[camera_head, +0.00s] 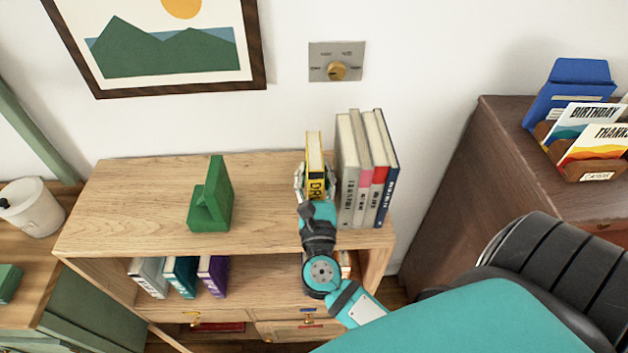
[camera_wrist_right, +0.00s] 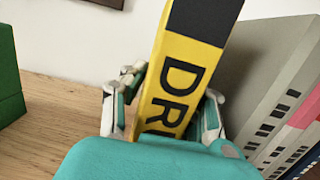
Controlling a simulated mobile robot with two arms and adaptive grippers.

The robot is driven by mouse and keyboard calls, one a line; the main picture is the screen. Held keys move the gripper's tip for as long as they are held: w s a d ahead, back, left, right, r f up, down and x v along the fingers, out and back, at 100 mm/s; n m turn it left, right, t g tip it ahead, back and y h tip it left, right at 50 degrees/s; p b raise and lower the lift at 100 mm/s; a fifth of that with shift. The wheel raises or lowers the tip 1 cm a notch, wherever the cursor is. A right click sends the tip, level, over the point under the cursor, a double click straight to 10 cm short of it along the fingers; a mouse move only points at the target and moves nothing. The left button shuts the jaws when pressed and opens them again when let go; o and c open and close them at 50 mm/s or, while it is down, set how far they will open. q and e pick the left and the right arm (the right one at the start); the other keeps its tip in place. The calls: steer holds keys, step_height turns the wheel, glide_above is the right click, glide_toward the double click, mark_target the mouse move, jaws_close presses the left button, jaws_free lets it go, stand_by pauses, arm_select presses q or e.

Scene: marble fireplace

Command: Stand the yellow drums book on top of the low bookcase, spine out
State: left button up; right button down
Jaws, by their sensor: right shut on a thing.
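The yellow drums book (camera_head: 315,155) is upright over the top of the low bookcase (camera_head: 130,215), just left of a row of standing books. Its yellow spine with black lettering faces out, and it also shows in the right wrist view (camera_wrist_right: 187,70), looking tilted there. My right gripper (camera_head: 315,182) is shut on the book, one finger on each side; it also shows in the right wrist view (camera_wrist_right: 165,108). The book's lower end is hidden by my gripper, so I cannot tell whether it touches the top. My left gripper is not in view.
Several upright books (camera_head: 365,170) stand close on the right. A green bookend (camera_head: 212,200) stands to the left, with bare wood between. A wall dimmer plate (camera_head: 337,62) and a framed picture (camera_head: 160,45) are behind. A dark cabinet (camera_head: 465,170) stands right.

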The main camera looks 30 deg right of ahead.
step_height(320, 180, down, 3)
steer(key=shift+a+b, duration=0.1)
steer(key=shift+b, duration=0.85)
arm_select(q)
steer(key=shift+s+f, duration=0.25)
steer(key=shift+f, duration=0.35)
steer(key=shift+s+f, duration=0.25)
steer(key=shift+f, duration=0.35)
arm_select(e)
steer(key=shift+r, duration=0.1)
steer(key=c, duration=1.4)
jaws_free()
steer(key=shift+f, duration=0.2)
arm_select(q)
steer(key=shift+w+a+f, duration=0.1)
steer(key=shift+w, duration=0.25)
arm_select(e)
steer(key=o, duration=0.4)
